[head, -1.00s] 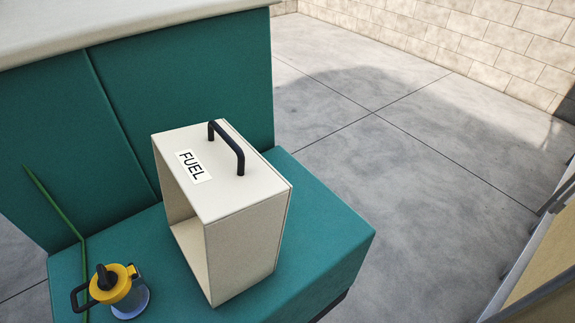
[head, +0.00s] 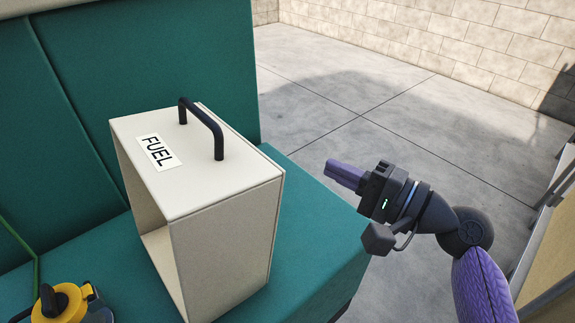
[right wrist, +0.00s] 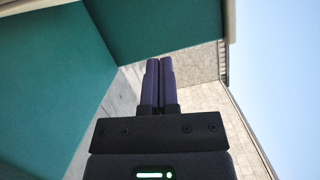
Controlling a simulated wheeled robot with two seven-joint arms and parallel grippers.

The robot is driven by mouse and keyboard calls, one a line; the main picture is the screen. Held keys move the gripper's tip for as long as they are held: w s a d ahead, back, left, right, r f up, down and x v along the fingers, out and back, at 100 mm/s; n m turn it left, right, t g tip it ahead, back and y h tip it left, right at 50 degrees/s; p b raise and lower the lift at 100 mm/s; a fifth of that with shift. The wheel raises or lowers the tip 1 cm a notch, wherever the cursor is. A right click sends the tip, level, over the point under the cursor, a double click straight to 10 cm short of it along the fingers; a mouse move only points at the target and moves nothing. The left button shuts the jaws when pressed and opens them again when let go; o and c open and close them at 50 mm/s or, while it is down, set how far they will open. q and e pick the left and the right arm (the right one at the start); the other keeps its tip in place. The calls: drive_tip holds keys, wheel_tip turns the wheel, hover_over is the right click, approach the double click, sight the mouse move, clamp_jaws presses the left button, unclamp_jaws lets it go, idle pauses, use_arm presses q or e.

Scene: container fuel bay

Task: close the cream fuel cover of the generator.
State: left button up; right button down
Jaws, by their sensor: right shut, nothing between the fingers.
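The cream fuel cover (head: 185,185) stands on a teal ledge of the generator (head: 320,250). It looks like a hollow box, open on its left side, with a FUEL label (head: 159,152) and a dark bar handle (head: 202,128) on top. The hollow inside shows only partly. My right gripper (head: 330,170) is to the right of the cover, above the ledge's right edge, apart from the handle and pointing left. Its purple fingers are together and empty, also in the right wrist view (right wrist: 159,65). My left gripper is out of view.
A green line (head: 35,270) runs up the teal panel (head: 150,60) behind. Bare concrete floor (head: 330,95) lies to the right, before a block wall (head: 430,35).

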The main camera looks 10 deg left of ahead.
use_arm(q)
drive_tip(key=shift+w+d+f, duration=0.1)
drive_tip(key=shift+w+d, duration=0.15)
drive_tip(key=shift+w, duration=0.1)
use_arm(e)
drive_tip(key=a, duration=0.7)
drive_tip(key=shift+s+a+r, duration=0.2)
drive_tip(key=shift+s+r, duration=0.2)
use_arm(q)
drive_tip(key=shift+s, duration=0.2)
